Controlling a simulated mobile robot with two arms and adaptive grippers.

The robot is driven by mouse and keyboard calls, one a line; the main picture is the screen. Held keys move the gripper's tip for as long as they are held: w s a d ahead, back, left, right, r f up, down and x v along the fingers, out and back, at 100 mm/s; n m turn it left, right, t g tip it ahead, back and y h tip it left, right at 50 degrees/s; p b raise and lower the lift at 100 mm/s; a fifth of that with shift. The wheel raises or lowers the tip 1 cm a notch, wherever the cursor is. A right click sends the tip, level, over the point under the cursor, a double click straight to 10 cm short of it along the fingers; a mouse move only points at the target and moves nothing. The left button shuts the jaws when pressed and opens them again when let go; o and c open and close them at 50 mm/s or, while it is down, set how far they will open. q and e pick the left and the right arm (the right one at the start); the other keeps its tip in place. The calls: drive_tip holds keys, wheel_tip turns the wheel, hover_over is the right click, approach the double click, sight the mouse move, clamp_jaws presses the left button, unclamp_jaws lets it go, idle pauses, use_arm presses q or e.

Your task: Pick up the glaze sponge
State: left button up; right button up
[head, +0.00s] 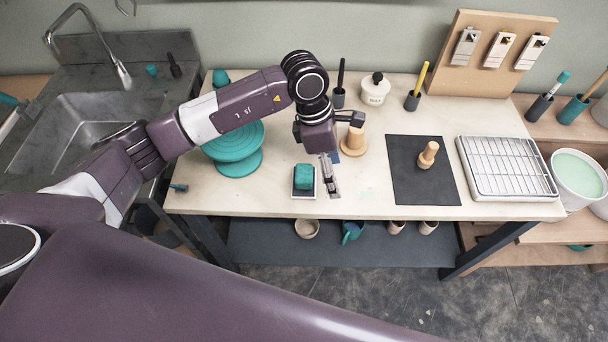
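The glaze sponge (304,178) appears to be the teal block in a small white-rimmed dish (304,195) near the table's front edge. My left gripper (343,148) hangs over the table, just right of and above the sponge. Its fingers look spread apart, one toward the right and one toward the front, with nothing seen between them. It does not appear to touch the sponge. My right gripper is not in view.
A teal banding wheel (237,150) stands left of the sponge. A wooden stamp (354,140) is behind the gripper. A dark mat (410,192) with a wooden tool (428,154) and a wire rack tray (507,168) lie to the right.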

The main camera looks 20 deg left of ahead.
sight(304, 172)
use_arm(q)
drive_tip(key=a+y, duration=0.1)
drive_tip(key=a, duration=0.1)
drive_tip(key=w+a+y, duration=0.1)
drive_tip(key=a, duration=0.2)
drive_tip(key=w+a+y, duration=0.1)
drive_tip(key=a, duration=0.2)
drive_tip(key=shift+a, duration=0.1)
drive_tip(key=shift+f, duration=0.3)
drive_tip(key=f+p, duration=0.1)
drive_tip(key=f, duration=0.1)
drive_tip(key=f+p, duration=0.2)
drive_tip(key=f, duration=0.1)
drive_tip(key=shift+w+d+f, duration=0.1)
drive_tip(key=shift+d+f, duration=0.1)
drive_tip(key=shift+f, duration=0.7)
drive_tip(key=c, duration=1)
drive_tip(key=shift+w+r, duration=0.1)
drive_tip(key=shift+r, duration=0.05)
drive_tip(key=shift+r, duration=0.55)
wheel_tip(304, 172, up, 19)
drive_tip(key=b, duration=0.4)
drive_tip(key=shift+f+b, duration=0.1)
drive_tip(key=shift+b, duration=0.25)
